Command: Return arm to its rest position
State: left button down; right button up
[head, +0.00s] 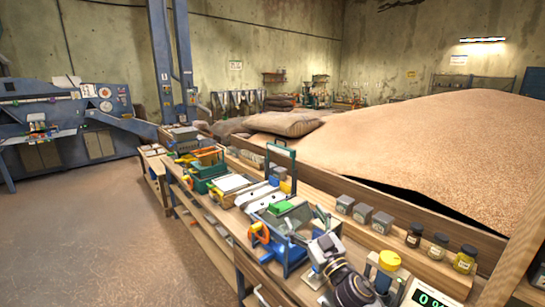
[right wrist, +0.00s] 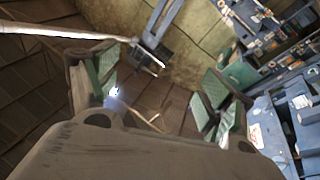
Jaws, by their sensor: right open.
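My right arm comes in from the bottom of the head view. Its gripper (head: 323,248) is over the workbench (head: 240,250), just right of a blue frame device with an orange handle (head: 259,233). In the right wrist view the two green-padded fingers of the gripper (right wrist: 158,92) stand wide apart. Nothing is held between them. Whether the gripper touches the bench items cannot be told. My left gripper is not in view.
The bench carries a green crate (head: 208,180), white trays (head: 262,196), grey weights (head: 361,212), jars (head: 465,259) and a scale display (head: 430,296). A grain heap (head: 430,145) lies behind its wooden wall. The floor (head: 100,235) at left is clear.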

jog(key=s+d+f+m+g+h, duration=0.35)
jog(key=s+d+f+h, duration=0.2)
jog(key=f, duration=0.35)
jog(key=s+d+f+m+g+h, duration=0.35)
jog(key=s+d+f+h, duration=0.2)
jog(key=f, duration=0.35)
jog(key=s+d+f+n+g+y, duration=0.1)
jog(key=s+f+g, duration=0.4)
jog(key=s, duration=0.5)
jog(key=s+d+f+g+y, duration=0.1)
jog(key=s+f+g, duration=0.4)
jog(key=s, duration=0.5)
jog(key=s+f+b, duration=0.1)
jog(key=s+f, duration=0.2)
jog(key=f, duration=3.2)
jog(key=s+d+f, duration=0.2)
jog(key=s+f, duration=0.8)
jog(key=s, duration=0.1)
jog(key=s+d+f+g, duration=0.1)
jog(key=s+f, duration=0.9)
jog(key=s, duration=0.1)
jog(key=shift+d+n+b, duration=0.3)
jog(key=shift+d+b, duration=0.1)
